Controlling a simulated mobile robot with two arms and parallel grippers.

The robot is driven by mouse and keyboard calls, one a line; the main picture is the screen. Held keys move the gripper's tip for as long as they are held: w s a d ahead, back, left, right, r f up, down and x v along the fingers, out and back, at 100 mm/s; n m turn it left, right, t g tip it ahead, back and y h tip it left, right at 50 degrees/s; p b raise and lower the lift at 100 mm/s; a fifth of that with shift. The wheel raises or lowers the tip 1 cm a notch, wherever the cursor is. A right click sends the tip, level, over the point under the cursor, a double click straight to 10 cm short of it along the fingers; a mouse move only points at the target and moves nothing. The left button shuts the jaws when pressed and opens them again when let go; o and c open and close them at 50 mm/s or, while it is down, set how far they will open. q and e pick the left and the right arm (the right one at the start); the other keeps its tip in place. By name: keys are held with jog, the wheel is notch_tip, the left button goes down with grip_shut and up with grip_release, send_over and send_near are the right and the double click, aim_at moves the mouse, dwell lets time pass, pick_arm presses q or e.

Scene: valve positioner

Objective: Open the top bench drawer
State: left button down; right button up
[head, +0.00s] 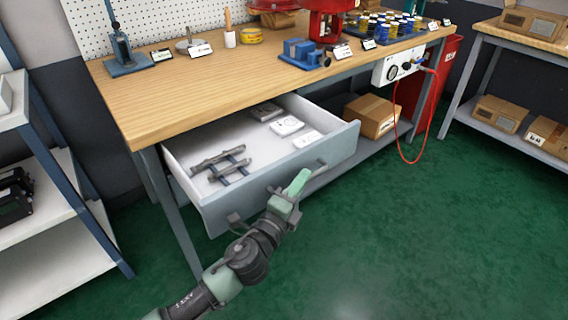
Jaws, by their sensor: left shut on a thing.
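The top bench drawer (335,150) is pulled well out from under the wooden bench top (200,95), and its inside shows. Its handle (321,164) is on the grey front panel, with the middle hidden by my gripper. My left gripper (286,195) is shut on the drawer handle, its arm coming from the lower left. My right gripper is not in view.
The drawer holds dark tools (222,164) and several small flat boxes (287,125). A cardboard box (371,116) sits on the lower shelf. A red hose (398,140) hangs at right. The green floor in front is clear.

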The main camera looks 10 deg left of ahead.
pick_arm(q)
jog(key=s+d, duration=0.3)
jog(key=d, duration=0.1)
jog(key=shift+s+d, duration=0.4)
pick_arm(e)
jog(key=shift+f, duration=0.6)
pick_arm(q)
jog(key=c, duration=1.5)
grip_release()
